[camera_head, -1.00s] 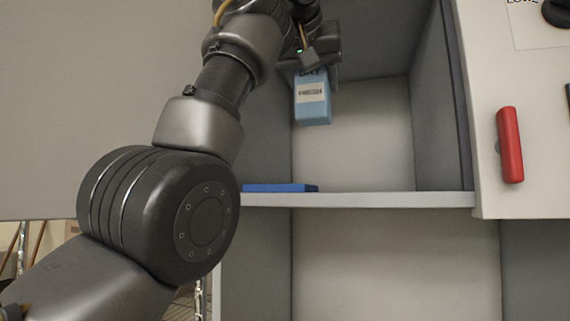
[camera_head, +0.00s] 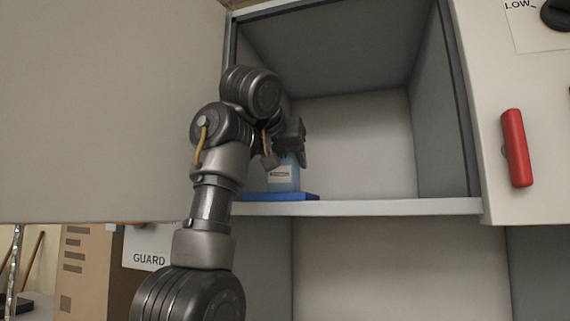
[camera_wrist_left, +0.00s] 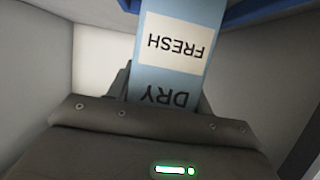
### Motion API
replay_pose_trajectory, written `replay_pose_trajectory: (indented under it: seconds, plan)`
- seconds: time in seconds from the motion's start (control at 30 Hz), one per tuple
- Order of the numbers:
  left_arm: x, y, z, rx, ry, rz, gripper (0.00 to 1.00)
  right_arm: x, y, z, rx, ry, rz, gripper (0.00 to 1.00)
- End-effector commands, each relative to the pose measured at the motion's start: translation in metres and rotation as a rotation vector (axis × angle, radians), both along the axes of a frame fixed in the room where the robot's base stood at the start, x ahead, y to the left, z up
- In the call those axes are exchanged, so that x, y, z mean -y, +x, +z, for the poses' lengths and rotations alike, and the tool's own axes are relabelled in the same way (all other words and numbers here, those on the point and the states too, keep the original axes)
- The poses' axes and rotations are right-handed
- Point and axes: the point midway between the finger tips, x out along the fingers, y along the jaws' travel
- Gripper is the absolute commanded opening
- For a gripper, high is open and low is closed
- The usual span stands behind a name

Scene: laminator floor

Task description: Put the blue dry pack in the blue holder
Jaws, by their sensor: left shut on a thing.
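The blue dry pack (camera_head: 284,178) is a light blue box with a white label, low at the left side of the cabinet compartment. My left gripper (camera_head: 285,157) is shut on its upper part. The flat blue holder (camera_head: 281,197) lies on the shelf directly below the pack; I cannot tell whether the pack's base touches it. In the left wrist view the pack (camera_wrist_left: 178,75) shows the words FRESH and DRY, and a blue edge of the holder (camera_wrist_left: 240,12) shows beyond it. My right gripper is not in view.
The open cabinet has a shelf with a pale front edge (camera_head: 400,207). A large open door (camera_head: 110,110) stands at the left. A red handle (camera_head: 517,148) and a black knob (camera_head: 557,13) are on the right panel. The compartment's right half is empty.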

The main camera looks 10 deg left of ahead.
Motion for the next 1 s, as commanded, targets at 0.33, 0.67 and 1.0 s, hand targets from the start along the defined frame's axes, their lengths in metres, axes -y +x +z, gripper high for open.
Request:
replay_pose_trajectory:
  seconds: [0.33, 0.67, 1.0]
  plan:
    - [-0.0002, -0.0004, -0.0055, 0.001, 0.000, 0.000, 0.22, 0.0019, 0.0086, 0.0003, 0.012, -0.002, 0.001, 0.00]
    - [-0.0001, -0.0001, -0.0089, 0.000, 0.000, 0.000, 0.73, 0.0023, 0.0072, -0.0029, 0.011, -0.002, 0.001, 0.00]
    - [-0.0002, -0.0002, -0.0088, 0.000, 0.000, 0.001, 0.73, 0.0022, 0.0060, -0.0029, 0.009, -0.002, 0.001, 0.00]
